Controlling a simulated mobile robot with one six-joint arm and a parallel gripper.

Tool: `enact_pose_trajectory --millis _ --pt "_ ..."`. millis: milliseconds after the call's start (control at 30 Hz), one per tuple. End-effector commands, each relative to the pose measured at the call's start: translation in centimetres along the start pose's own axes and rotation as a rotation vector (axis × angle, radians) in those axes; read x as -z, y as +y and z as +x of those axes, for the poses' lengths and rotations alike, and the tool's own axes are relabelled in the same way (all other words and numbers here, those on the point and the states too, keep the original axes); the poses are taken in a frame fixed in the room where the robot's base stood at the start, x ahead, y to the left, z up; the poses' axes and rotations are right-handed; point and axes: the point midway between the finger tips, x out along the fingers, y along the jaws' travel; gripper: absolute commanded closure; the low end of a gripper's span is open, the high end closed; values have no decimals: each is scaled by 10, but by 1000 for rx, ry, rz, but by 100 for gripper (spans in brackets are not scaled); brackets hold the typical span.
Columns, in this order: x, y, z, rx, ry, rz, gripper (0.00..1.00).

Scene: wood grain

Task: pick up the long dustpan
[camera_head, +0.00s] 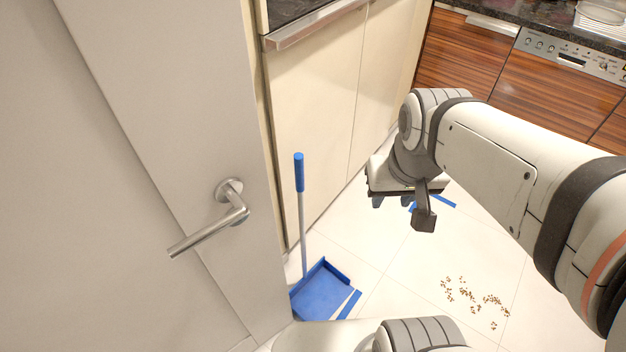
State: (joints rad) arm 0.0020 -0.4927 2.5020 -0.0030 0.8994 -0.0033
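The long dustpan (322,287) stands on the floor in the head view, left of centre. It has a blue pan and an upright grey pole with a blue grip (299,172) on top. The pan's lower part is close to the pale rounded arm parts at the bottom edge. My gripper (392,201) hangs to the right of the dustpan, pointing down and apart from it. Its dark fingertips show only in part under the wrist, so I cannot tell whether it is open.
A door with a metal handle (212,230) stands on the left, close to the dustpan. Cream cabinets (325,105) rise behind. A blue piece (446,201), partly hidden by my gripper, lies on the floor. Brown crumbs (473,296) lie scattered at the lower right. Tiles between are clear.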

Motion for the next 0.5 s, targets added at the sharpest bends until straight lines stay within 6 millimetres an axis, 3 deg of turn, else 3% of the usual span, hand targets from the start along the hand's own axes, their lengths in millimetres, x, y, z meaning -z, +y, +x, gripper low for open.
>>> enact_pose_trajectory --millis 100,267,367,500 --pt "0 0 0 0 0 0 62" --pt "10 -6 2 2 -9 -71 49" --pt "33 -19 6 9 -28 -235 49" --pt "81 -39 21 36 -64 -631 49"
